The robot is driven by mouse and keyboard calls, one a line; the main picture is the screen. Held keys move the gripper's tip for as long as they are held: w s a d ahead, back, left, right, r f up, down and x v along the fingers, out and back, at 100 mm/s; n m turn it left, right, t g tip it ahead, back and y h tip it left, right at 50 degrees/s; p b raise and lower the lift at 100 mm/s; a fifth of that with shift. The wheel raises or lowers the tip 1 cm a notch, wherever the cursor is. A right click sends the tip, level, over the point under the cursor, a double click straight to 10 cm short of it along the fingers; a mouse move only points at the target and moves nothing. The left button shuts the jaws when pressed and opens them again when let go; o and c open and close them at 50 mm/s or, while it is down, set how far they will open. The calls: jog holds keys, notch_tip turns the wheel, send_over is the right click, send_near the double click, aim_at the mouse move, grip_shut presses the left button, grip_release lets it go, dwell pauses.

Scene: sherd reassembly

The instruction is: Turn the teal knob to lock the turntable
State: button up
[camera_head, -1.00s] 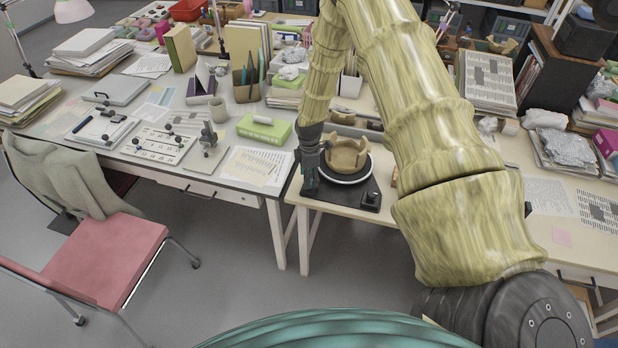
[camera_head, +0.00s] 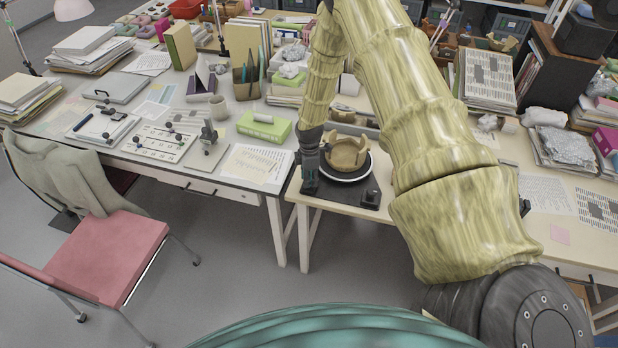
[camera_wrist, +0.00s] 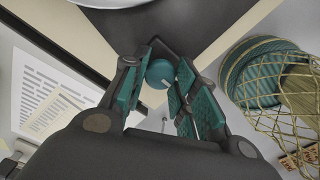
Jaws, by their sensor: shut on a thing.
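The teal knob (camera_wrist: 160,73) shows in the wrist view between the fingers of my gripper (camera_wrist: 162,82), with a pale mark on its face. My gripper is shut on it; the padded fingers are on both sides of the knob. In the head view my gripper (camera_head: 310,185) points down at the left front of the turntable's dark base (camera_head: 345,196), and it hides the knob there. The turntable (camera_head: 347,178) has a pale-rimmed disc with a tan, partly built pot (camera_head: 347,153) standing on it.
A small black block (camera_head: 371,198) sits at the base's front right corner. Papers (camera_head: 257,164) and a green box (camera_head: 264,126) lie on the neighbouring desk to the left. A pink chair (camera_head: 110,255) stands in front. Stacked papers (camera_head: 565,146) are at the right.

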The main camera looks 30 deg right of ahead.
jog(key=shift+f, duration=0.1)
jog(key=m+b, duration=0.3)
jog(key=shift+f+m, duration=0.1)
jog(key=shift+m, duration=0.2)
jog(key=m+b, duration=0.2)
jog(key=m, duration=0.3)
jog(key=shift+m+b, duration=0.3)
jog(key=shift+b, duration=0.1)
jog(key=m+b, duration=0.1)
jog(key=m, duration=0.3)
jog(key=shift+b, duration=0.3)
jog(key=shift+d+r+m+b, duration=0.15)
jog(key=shift+m+b, duration=0.25)
jog(key=shift+m, duration=1.9)
jog(key=shift+w+r, duration=0.1)
jog(key=shift+c, duration=0.2)
jog(key=o, duration=1.1)
jog(key=shift+c, duration=0.2)
